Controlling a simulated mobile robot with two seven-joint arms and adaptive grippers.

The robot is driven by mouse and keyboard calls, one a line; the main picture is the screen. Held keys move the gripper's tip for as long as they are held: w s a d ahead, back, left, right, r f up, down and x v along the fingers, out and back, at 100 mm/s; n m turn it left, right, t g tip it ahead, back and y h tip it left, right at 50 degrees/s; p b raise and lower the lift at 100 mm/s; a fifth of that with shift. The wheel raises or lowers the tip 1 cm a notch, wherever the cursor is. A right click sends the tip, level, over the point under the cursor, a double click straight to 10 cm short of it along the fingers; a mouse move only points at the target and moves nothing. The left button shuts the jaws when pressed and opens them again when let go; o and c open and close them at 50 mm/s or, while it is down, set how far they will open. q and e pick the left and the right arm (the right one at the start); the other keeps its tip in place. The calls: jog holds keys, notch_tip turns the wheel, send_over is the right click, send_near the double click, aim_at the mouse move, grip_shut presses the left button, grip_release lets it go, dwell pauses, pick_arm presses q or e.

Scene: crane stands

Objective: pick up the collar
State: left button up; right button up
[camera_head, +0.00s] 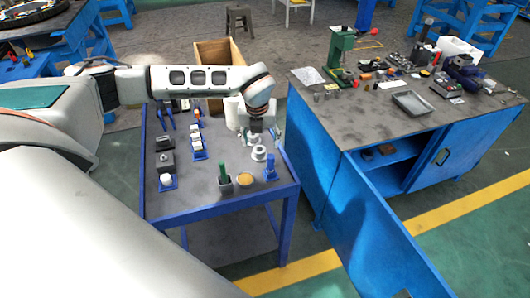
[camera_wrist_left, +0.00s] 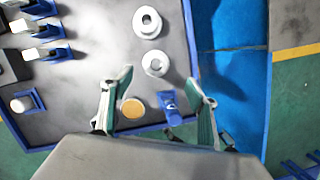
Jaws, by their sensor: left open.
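Two pale ring-shaped pieces with central holes, either of which may be the collar, stand on the small blue-edged table. The nearer one (camera_wrist_left: 155,63) lies just beyond my open fingertips in the left wrist view, and it also shows in the head view (camera_head: 259,153). The other ring (camera_wrist_left: 147,22) is farther up in the wrist view. My left gripper (camera_wrist_left: 160,82) is open and empty, with its two green-lined fingers spread apart. In the head view my left gripper (camera_head: 264,128) hangs over the table's right side, partly hiding what is behind it. My right gripper is not in view.
Near the rings are a tan disc (camera_wrist_left: 132,108), a blue stand (camera_head: 270,168) and a green-handled item in a grey holder (camera_head: 225,178). Several blue holders (camera_head: 198,142) line the table's left. A blue workbench (camera_head: 330,118) stands close on the right.

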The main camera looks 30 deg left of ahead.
aim_at(259, 149)
pick_arm(q)
jog(key=shift+w+a, duration=0.2)
jog(key=shift+a, duration=0.3)
jog(key=shift+a+f, duration=0.1)
jog(key=shift+f, duration=0.3)
jog(key=x, duration=0.6)
jog(key=shift+f+p, duration=0.3)
jog(key=shift+f, duration=0.05)
jog(key=shift+c, duration=0.3)
jog(key=shift+r, duration=0.1)
jog(key=c, duration=1.5)
